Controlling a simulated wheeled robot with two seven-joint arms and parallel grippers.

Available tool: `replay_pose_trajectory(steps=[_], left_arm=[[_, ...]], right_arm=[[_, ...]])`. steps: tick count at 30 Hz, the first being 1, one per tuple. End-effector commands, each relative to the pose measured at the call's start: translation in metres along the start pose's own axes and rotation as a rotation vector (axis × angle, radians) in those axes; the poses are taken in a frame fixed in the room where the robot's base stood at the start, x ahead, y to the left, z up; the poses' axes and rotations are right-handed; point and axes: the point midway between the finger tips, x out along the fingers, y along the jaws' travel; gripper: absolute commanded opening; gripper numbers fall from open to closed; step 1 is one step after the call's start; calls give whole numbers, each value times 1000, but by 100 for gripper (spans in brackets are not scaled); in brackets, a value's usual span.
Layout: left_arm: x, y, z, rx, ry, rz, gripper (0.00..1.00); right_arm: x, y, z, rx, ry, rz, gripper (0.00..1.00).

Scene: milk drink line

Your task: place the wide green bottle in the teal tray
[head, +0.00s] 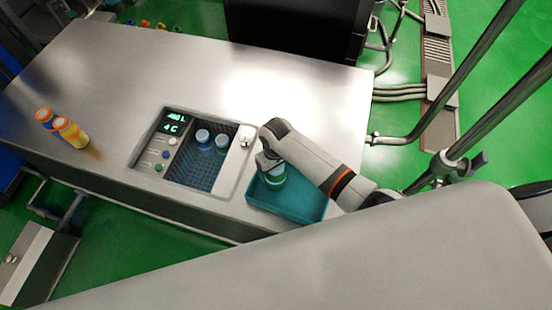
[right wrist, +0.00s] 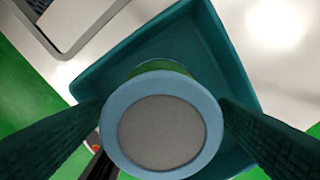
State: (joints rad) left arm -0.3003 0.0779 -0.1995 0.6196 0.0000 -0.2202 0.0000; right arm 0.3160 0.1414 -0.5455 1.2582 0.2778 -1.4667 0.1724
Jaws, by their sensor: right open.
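The wide green bottle (head: 276,179) stands in the teal tray (head: 308,208), near its far left part. In the right wrist view its light blue cap with a grey top (right wrist: 163,135) faces me, with a little green body (right wrist: 163,67) behind it. The teal tray (right wrist: 180,40) spreads around and beneath it. My right gripper (head: 269,160) is over the bottle. It is open, one dark finger on each side of the cap, with a narrow gap at most. The bottle's lower part is partly hidden. My left gripper is not in view.
A cooling well (head: 205,178) with a dark grid, two blue-capped bottles (head: 202,138) and a control panel (head: 170,130) is left of the tray. The counter (head: 130,80) behind the well is mostly clear.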

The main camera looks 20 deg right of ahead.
Motion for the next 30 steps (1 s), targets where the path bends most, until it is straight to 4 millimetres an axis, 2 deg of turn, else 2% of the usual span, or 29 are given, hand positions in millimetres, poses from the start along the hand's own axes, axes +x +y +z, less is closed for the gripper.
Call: replay_pose_trajectory(steps=[9,15,21,30], left_arm=[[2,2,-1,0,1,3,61],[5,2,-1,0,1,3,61],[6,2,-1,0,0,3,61],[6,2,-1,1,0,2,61]], right_arm=[[-64,0,1,0,-6,1,82],[-98,0,1,1,-3,0,82],[-113,0,0,1,0,0,82],[-114,0,0,1,0,0,82]])
